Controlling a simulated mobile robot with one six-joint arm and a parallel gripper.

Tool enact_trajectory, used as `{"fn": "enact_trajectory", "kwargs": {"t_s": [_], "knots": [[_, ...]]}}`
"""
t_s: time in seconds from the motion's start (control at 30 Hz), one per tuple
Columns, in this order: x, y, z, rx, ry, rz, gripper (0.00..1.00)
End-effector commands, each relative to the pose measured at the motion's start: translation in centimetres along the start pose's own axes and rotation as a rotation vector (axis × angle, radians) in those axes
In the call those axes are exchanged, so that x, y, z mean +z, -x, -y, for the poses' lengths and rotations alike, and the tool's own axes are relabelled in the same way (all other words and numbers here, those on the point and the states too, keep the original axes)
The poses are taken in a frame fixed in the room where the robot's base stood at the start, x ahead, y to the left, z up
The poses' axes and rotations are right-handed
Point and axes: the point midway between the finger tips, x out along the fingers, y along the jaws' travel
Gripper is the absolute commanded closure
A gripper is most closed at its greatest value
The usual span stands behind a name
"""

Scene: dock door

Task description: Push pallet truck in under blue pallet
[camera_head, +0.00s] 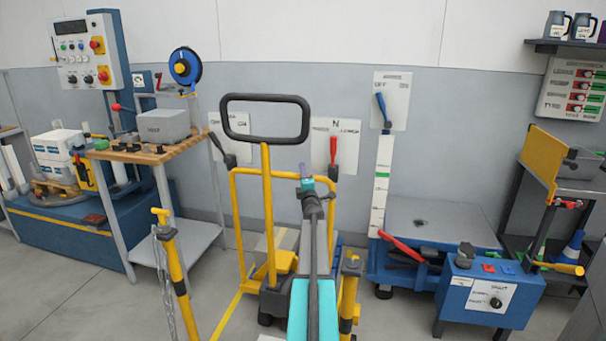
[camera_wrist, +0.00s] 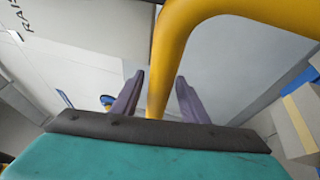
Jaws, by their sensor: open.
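The pallet truck (camera_head: 276,262) stands ahead, with a yellow body low down and a tall yellow tiller ending in a black loop handle (camera_head: 265,139). A bent yellow tube frame (camera_head: 235,205) rises around it; I cannot tell if it belongs to the truck. My gripper (camera_head: 307,184) is at the right part of this frame's top. In the wrist view, its two purple fingers (camera_wrist: 155,98) are open, one on each side of the yellow tube (camera_wrist: 175,45). Contact cannot be told. The blue pallet is not clearly seen; my arm hides much of the floor behind the truck.
Yellow posts stand in front, left (camera_head: 176,268) with a chain and right (camera_head: 350,292). A workbench (camera_head: 150,150) is at left. A blue scale with a grey top (camera_head: 440,220) and a blue control box (camera_head: 490,292) stand at right. Wall levers are behind.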

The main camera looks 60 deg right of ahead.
Motion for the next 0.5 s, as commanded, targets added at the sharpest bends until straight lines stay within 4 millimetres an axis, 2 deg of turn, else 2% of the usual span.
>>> {"fn": "enact_trajectory", "kwargs": {"t_s": [0.5], "knots": [[0.1,5.1,0.0,0.0,0.0,0.001,0.6]]}}
